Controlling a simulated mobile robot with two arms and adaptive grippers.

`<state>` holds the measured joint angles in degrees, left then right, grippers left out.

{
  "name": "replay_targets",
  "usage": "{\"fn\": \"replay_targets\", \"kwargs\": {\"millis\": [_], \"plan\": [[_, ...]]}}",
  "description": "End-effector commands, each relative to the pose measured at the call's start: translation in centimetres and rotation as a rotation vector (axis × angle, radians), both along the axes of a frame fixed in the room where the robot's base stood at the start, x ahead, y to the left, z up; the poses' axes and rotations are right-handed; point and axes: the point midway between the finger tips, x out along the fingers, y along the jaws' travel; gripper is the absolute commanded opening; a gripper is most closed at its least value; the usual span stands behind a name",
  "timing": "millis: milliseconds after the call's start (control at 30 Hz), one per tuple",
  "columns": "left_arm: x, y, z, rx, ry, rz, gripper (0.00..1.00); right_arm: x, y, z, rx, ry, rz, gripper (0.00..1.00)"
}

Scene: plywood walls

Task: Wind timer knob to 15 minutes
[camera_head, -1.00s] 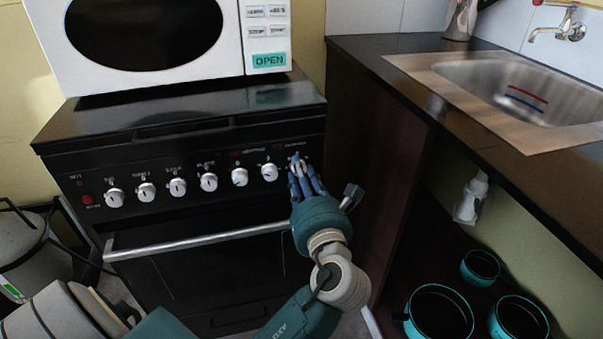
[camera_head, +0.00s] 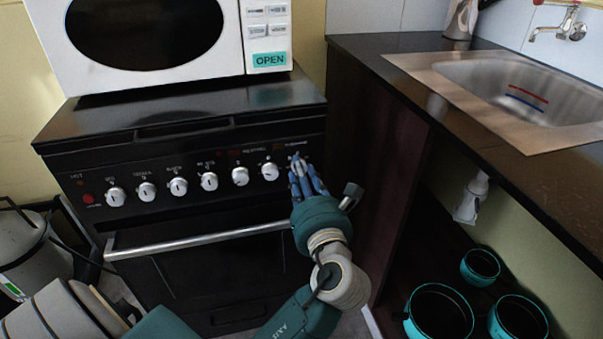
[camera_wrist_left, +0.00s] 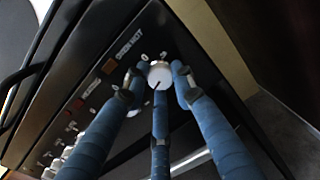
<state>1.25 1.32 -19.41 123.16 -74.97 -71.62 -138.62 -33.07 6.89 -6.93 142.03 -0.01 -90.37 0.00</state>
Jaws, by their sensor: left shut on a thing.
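The stove's black front panel carries a row of white knobs. The timer knob (camera_wrist_left: 160,72) is the white one at the far right end of that row. In the left wrist view it sits between the blue fingers of my left gripper (camera_head: 298,168), with a dark pointer line on its face directed downward. My left gripper is shut around this knob, one finger on each side and a third below. In the head view the fingers mostly hide the knob. Small white marks are printed around it, too small to read surely. My right gripper is not in view.
The other knobs, such as the nearest one (camera_head: 270,171), are to the left. The oven handle (camera_head: 200,240) runs below. A microwave (camera_head: 160,80) stands on the stove. A counter with a sink (camera_head: 520,90) is to the right, with teal-rimmed pots (camera_head: 440,312) beneath.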

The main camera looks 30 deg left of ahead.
Motion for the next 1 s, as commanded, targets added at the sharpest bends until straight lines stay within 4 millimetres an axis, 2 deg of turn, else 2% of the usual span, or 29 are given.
{"fn": "replay_targets", "kwargs": {"millis": [33,933,967,1000], "plan": [[0.08,-0.03,0.58,0.007,-0.012,-0.003,0.00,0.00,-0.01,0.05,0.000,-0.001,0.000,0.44],[0.08,0.00,0.76,0.008,-0.015,-0.002,0.00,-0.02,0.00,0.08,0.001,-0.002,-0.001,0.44],[0.07,0.01,0.77,0.008,-0.015,-0.002,0.29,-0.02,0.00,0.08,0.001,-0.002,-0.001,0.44],[0.07,0.01,0.77,0.008,-0.015,-0.002,0.37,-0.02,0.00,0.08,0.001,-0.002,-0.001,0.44]]}}
